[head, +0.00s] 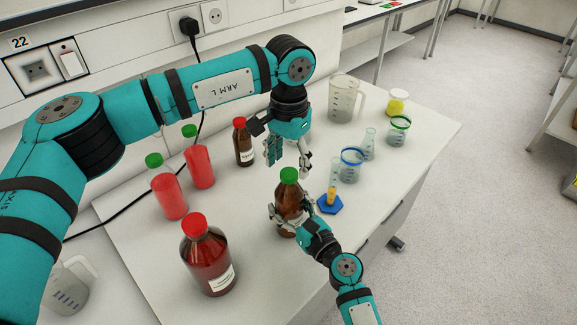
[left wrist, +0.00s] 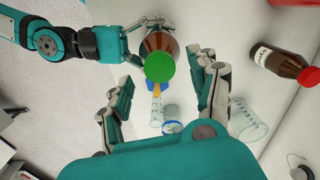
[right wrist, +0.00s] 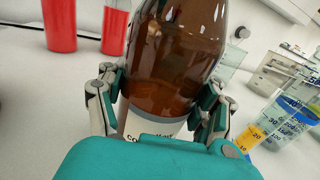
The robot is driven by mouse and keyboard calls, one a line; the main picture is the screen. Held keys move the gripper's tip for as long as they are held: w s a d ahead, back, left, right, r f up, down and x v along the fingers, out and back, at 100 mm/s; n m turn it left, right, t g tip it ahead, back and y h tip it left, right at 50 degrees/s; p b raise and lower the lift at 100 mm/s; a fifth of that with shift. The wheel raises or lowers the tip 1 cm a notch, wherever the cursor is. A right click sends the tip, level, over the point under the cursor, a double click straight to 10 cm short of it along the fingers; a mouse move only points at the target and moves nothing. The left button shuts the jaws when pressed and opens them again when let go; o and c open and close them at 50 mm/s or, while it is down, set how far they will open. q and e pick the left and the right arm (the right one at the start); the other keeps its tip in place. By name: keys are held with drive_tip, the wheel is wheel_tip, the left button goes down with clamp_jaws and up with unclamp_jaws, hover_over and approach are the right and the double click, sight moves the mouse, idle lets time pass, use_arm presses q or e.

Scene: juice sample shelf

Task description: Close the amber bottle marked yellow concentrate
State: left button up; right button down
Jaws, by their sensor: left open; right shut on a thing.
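An amber bottle (head: 287,205) stands upright on the bench with a green cap (head: 289,174) on its top. My right gripper (head: 288,222) is shut around its body. In the right wrist view the amber bottle (right wrist: 170,60) fills the middle, and its white label is partly hidden, with only the start of a word like "concentrate" showing. My left gripper (head: 287,160) is open and empty, pointing down just behind and above the cap. In the left wrist view the green cap (left wrist: 160,68) shows beyond the fingertips, between the two fingers in the picture.
A smaller amber bottle with a red cap (head: 242,145) stands behind, left of my left gripper. A large red-capped bottle (head: 207,262) and two red-filled bottles (head: 168,195) stand left. A measuring cylinder on a blue foot (head: 330,205) and several beakers stand right.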

use_arm(q)
wheel_tip(320, 180, up, 2)
drive_tip(key=shift+r, duration=0.1)
drive_tip(key=shift+c, duration=0.2)
